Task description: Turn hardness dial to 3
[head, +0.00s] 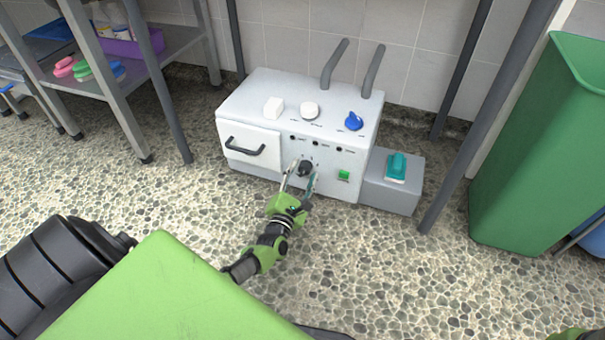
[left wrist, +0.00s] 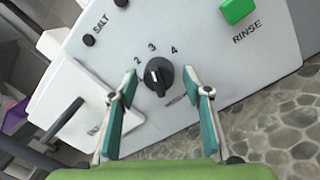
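The black hardness dial (head: 305,168) is on the front of a white machine (head: 262,95). In the left wrist view the dial (left wrist: 158,76) has a pale pointer mark, with the numbers 2, 3 and 4 printed above it. I cannot tell for sure which number the mark points to. My left gripper (head: 301,177) is in front of the panel, open, with one teal-padded finger on each side of the dial. In the left wrist view gaps show between the fingers and the dial. My right gripper is not in view.
A green button (head: 343,175) labelled RINSE is right of the dial, and a drawer with a dark handle (head: 246,148) is left. A grey box (head: 392,183) with a teal-handled item stands beside the machine. A green bin (head: 530,150) and metal posts stand right; shelving is left.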

